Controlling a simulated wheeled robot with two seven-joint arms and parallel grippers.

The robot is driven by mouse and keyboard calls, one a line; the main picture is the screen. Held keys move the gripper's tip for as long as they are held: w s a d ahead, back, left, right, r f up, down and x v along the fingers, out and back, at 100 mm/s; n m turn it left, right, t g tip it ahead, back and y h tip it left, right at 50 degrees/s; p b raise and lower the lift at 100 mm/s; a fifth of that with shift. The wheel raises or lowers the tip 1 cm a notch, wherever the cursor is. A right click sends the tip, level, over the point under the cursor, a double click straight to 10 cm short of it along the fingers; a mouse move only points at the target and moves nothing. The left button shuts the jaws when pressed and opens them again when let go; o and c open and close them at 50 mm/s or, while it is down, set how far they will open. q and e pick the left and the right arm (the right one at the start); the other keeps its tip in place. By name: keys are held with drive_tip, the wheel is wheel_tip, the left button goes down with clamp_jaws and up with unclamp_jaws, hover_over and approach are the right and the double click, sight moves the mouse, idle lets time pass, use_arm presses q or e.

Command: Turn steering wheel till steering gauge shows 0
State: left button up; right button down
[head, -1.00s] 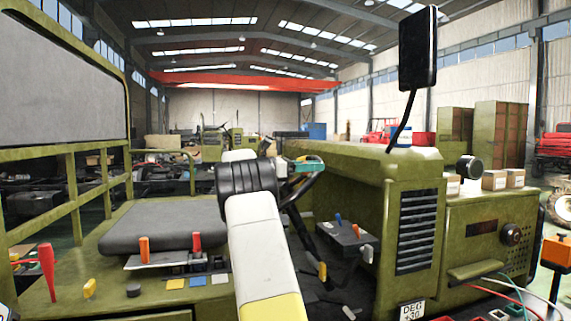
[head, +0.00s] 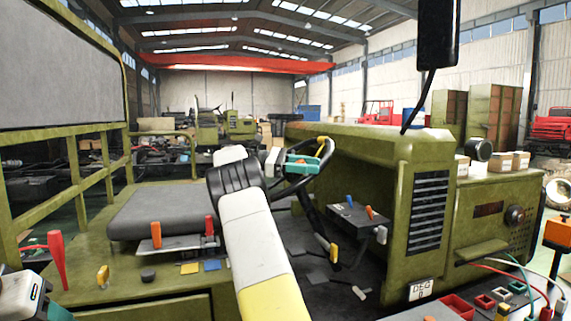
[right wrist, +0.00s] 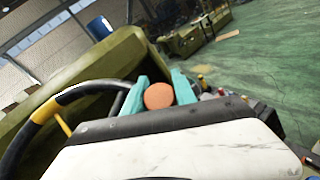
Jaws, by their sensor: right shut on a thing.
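The dark steering wheel (head: 328,160) stands on its column in the middle of the head view, partly hidden by my right arm. My right gripper (head: 302,162) is at the near left side of its rim. In the right wrist view its teal fingers are shut on an orange round knob (right wrist: 158,95) at the wheel. The black rim with a yellow band (right wrist: 75,94) curves away to the left there. The steering gauge (head: 420,290) is a white plate marked DEG; its small, blurred reading looks like 0. Part of my left gripper (head: 58,312) shows at the lower left edge; its jaws are unclear.
A grey seat (head: 165,218) lies left of my right arm. A box with small coloured levers (head: 357,218) stands right of the column. The green hood (head: 365,150) rises behind the wheel. A red lever (head: 57,260) stands at the left, near my left gripper.

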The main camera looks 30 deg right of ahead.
idle(0.3)
drive_tip(key=c, duration=1)
unclamp_jaws()
drive_tip(key=s+a+r, duration=0.1)
drive_tip(key=s+a, duration=0.2)
drive_tip(key=s, duration=0.1)
drive_tip(key=s+a+r, duration=0.2)
drive_tip(key=s+a, duration=0.1)
drive_tip(key=s, duration=0.1)
drive_tip(key=s+a+r, duration=0.2)
drive_tip(key=s+a, duration=0.1)
drive_tip(key=s, duration=0.2)
drive_tip(key=shift+a, duration=0.25)
